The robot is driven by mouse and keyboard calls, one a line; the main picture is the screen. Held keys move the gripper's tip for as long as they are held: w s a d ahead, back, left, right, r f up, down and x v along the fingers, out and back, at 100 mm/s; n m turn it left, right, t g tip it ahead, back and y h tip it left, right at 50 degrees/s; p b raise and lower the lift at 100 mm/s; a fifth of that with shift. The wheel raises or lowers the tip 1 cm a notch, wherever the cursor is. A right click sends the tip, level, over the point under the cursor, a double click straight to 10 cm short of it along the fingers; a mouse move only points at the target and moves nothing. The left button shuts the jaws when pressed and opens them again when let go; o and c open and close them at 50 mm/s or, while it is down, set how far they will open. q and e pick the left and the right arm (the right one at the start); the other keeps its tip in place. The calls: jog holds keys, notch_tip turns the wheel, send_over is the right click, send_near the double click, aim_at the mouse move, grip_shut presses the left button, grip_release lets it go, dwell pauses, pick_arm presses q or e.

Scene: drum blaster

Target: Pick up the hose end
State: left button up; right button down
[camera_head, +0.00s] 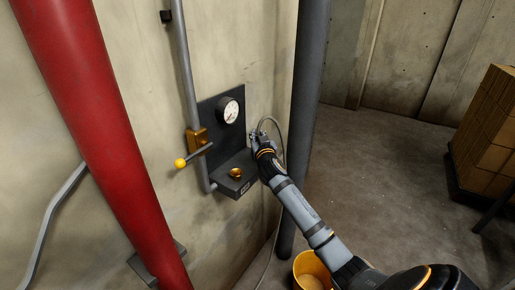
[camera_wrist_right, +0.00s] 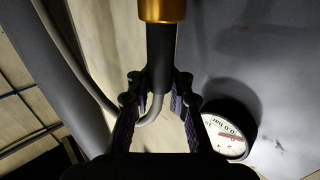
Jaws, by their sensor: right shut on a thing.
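The hose end (camera_wrist_right: 160,62) shows in the right wrist view as a black sleeve with a gold-coloured piece at its top and a grey hose curving from its bottom. My right gripper (camera_wrist_right: 158,85) is shut on the black sleeve, one finger on each side. In the head view my right gripper (camera_head: 260,142) is beside the wall panel, right of the gauge. The grey hose (camera_head: 276,123) loops up behind it and hangs down along the wall. The hose end is too small to make out in the head view. My left gripper is not in view.
The dark wall panel (camera_head: 207,117) carries a round gauge (camera_head: 229,110), a yellow-knobbed lever (camera_head: 181,163) and a shelf with a brass cup (camera_head: 236,173). A dark pipe (camera_head: 305,90) stands close right of my gripper. A yellow bucket (camera_head: 311,266) is on the floor.

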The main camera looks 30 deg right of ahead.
jog(key=shift+r, duration=0.3)
jog(key=r, duration=0.3)
jog(key=shift+s, duration=0.2)
jog(key=s+a+r+b, duration=0.2)
jog(key=s+r+b, duration=0.7)
jog(key=s, duration=0.4)
jog(key=shift+s+r+b, duration=0.2)
jog(key=shift+s+b, duration=0.15)
jog(key=shift+b, duration=0.4)
